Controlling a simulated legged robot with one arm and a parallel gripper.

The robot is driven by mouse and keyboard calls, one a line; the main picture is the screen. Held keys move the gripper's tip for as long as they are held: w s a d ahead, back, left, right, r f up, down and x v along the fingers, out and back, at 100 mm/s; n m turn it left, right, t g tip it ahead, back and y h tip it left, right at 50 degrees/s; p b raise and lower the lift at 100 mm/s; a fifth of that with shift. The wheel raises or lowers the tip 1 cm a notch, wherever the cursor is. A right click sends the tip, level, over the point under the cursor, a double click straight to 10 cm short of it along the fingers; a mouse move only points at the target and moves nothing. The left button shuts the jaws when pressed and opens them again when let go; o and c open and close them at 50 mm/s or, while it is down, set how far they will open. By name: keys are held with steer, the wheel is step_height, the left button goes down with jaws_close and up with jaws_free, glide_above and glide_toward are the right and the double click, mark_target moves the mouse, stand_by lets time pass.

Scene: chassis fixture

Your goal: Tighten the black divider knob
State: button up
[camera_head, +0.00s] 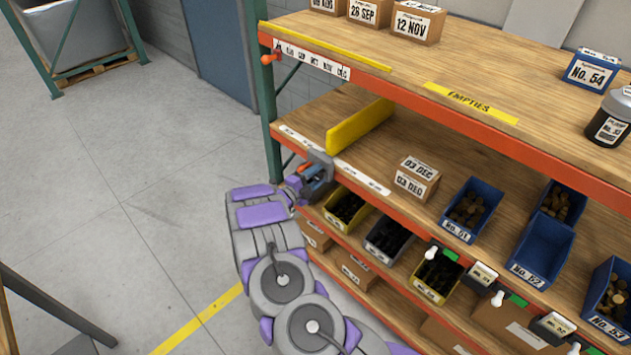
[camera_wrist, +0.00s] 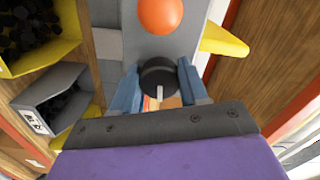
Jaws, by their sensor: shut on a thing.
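The black divider knob (camera_wrist: 157,72) is a round dark knob with a pale mark, in the middle of the wrist view. My gripper (camera_wrist: 160,82) has its blue fingers on both sides of it and is shut on it. In the head view my gripper (camera_head: 317,174) is at the left end of the middle shelf's front beam; the knob is hard to make out there. The yellow divider (camera_head: 360,126) stands upright on that shelf, just behind my gripper. Part of it shows at the right of the wrist view (camera_wrist: 225,38).
An orange ball-shaped knob (camera_wrist: 160,14) sits on a grey plate beyond the black knob. Yellow and grey bins (camera_head: 388,238) of dark parts are below the beam. A small box (camera_head: 416,180) and blue bins (camera_head: 472,210) stand to the right. Open floor (camera_head: 130,180) lies left.

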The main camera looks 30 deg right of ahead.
steer(key=shift+s+f+m+b, duration=0.1)
steer(key=shift+f+m+b, duration=0.1)
steer(key=shift+m+b, duration=0.3)
stand_by(0.3)
steer(key=o, duration=0.7)
steer(key=shift+o, duration=0.4)
steer(key=shift+m, duration=0.3)
steer(key=shift+r, duration=0.1)
steer(key=p+v, duration=0.2)
steer(key=v, duration=1.5)
steer(key=shift+a+p, duration=0.25)
steer(key=shift+p, duration=0.15)
